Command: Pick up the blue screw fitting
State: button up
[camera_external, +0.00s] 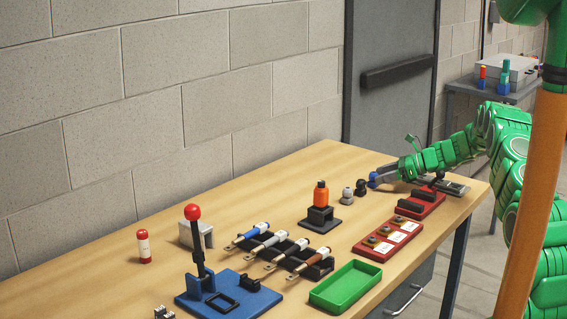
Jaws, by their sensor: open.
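The blue screw fitting (373,180) appears as a small blue piece near the far end of the wooden table, to the right of a small black fitting (361,187) and a pale grey one (347,195). My gripper (380,177) reaches in from the right, low over the table, with its jaws open. Its fingertips are at the blue fitting, overlapping it in this view. I cannot tell whether they touch it. Part of the fitting is hidden by the gripper.
An orange bottle in a black stand (319,218), a red labelled tray (376,254), a green tray (338,298), a tool rack (283,244) and a blue lever base (252,302) fill the nearer table. The back strip is mostly clear.

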aim_at(373, 184)
jog(key=x, duration=0.3)
jog(key=shift+a+f, duration=0.1)
jog(key=shift+a, duration=0.2)
jog(key=c, duration=1.1)
